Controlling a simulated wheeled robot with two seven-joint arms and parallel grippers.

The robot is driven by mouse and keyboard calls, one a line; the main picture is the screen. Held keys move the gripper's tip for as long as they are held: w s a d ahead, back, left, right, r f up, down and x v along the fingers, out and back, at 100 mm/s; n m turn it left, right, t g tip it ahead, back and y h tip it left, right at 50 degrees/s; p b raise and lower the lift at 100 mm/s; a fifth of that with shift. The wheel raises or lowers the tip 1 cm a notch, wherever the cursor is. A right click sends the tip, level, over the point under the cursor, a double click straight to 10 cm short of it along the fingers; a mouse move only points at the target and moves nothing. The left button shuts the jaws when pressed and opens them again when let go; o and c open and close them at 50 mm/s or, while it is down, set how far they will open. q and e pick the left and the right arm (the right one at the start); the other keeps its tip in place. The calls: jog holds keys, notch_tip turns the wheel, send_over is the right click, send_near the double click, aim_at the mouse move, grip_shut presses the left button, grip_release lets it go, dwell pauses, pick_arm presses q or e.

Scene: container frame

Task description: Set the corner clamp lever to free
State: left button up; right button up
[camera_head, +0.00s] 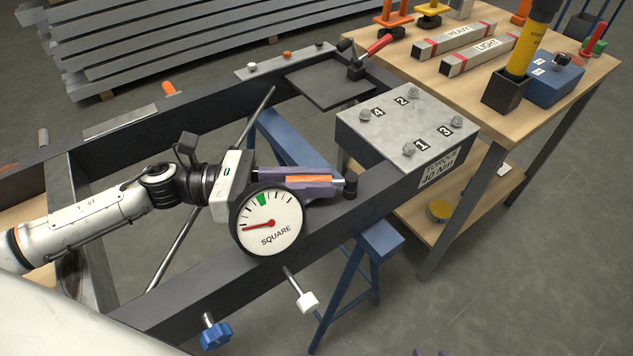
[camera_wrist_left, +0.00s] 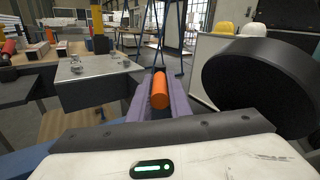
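My left gripper (camera_head: 295,180) has purple fingers and reaches in over the near rail of the dark frame (camera_head: 215,285). Its fingers are closed around an orange handle (camera_head: 308,179); in the left wrist view the orange cylinder (camera_wrist_left: 159,90) lies between both fingers. A black post (camera_head: 350,187) stands just past the fingertips on the rail. A red-handled lever (camera_head: 379,45) on a black base sits at the far corner, beyond the left gripper and untouched. No label tells which is the corner clamp lever. Tips of my right gripper (camera_head: 431,352) show apart at the bottom edge.
A white SQUARE dial (camera_head: 270,222) stands close beside the left gripper. A grey numbered block (camera_head: 405,125) with bolts sits on the frame's right corner. A wooden bench (camera_head: 560,80) holds HEAVY and LIGHT bars and a yellow tool. A blue knob (camera_head: 215,333) sticks out below the near rail.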

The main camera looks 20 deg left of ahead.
pick_arm(q)
jog(key=o, duration=0.4)
jog(key=v, duration=1)
jog(key=shift+a, duration=0.15)
jog(key=shift+s+r, duration=0.1)
jog(key=shift+r, duration=0.05)
